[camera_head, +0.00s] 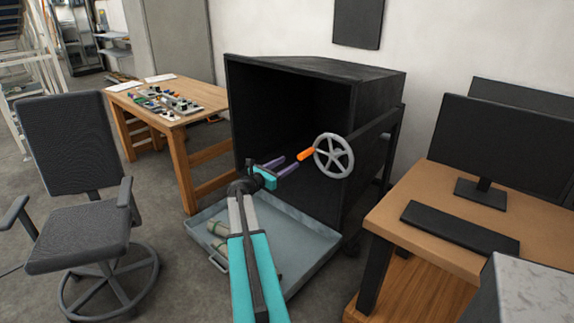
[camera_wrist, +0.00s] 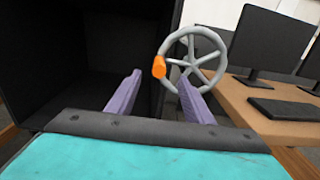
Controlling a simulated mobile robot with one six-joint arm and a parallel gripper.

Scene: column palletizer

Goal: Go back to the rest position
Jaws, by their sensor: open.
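My gripper (camera_head: 287,167) is open and empty, with its two purple fingers apart. It also shows in the wrist view (camera_wrist: 160,95). It is held in front of the dark open cabinet (camera_head: 232,110), pointing toward a grey handwheel (camera_head: 345,157) with an orange handle (camera_head: 306,154). In the wrist view the handwheel (camera_wrist: 205,37) stands beyond the fingertips, with the orange handle (camera_wrist: 159,67) seen between the fingers. I see no contact between fingers and handle. My teal arm reaches up from the bottom of the head view.
A grey tray (camera_head: 322,242) lies below my gripper. A wooden desk (camera_head: 395,215) with monitor (camera_head: 500,140) and keyboard (camera_head: 460,228) stands right. An office chair (camera_head: 75,180) stands left. A wooden workbench (camera_head: 180,122) with parts stands behind. Bare floor lies between chair and tray.

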